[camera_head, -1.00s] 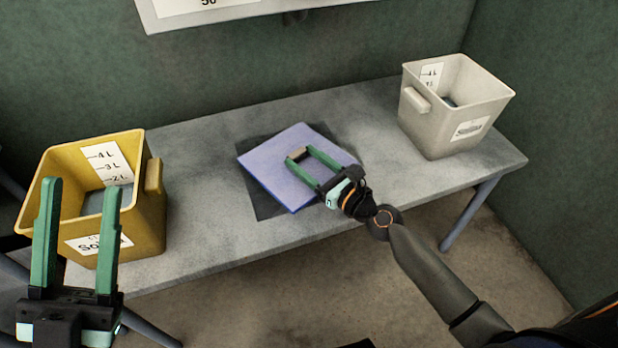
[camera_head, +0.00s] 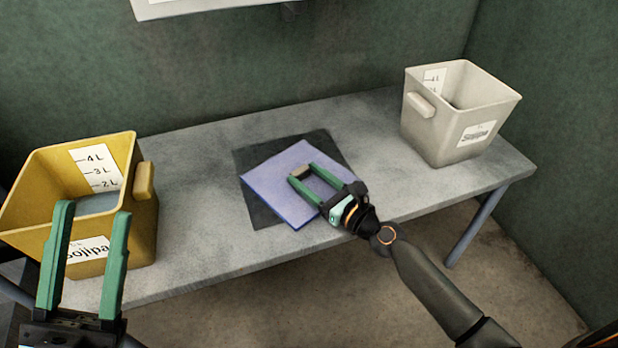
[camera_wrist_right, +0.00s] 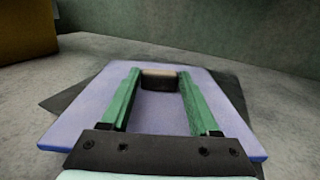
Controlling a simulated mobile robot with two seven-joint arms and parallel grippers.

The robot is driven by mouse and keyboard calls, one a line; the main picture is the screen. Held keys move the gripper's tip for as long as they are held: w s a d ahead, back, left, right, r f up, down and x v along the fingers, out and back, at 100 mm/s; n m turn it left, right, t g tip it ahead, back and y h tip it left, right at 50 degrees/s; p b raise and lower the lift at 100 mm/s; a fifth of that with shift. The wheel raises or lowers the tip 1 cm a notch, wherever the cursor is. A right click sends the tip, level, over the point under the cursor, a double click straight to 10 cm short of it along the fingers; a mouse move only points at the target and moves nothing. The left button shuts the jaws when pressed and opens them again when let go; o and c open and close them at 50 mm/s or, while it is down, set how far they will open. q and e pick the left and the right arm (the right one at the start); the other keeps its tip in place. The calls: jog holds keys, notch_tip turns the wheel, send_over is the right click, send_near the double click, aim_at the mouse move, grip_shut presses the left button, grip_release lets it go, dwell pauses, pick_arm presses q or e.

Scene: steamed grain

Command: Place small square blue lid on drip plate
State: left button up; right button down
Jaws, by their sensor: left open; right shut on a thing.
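The square blue lid (camera_head: 272,174) has a small knob (camera_head: 299,171) on top, and my right gripper (camera_head: 302,174) is shut on that knob. In the right wrist view the lid (camera_wrist_right: 75,122) spreads out under both fingers, with the knob (camera_wrist_right: 158,80) between the fingertips. The dark square drip plate (camera_head: 262,211) lies on the table beneath the lid. The lid is turned relative to the plate and its front corner reaches about the plate's front edge. I cannot tell whether they touch. My left gripper (camera_head: 91,210) is open and empty in front of the yellow container.
A yellow container (camera_head: 146,215) stands at the table's left end, close to my left gripper. A pale grey container (camera_head: 437,135) stands at the right end. The grey table (camera_head: 200,150) is bare between them, around the plate. A wall rises behind.

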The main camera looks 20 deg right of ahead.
jog(key=shift+c, duration=0.6)
grip_release()
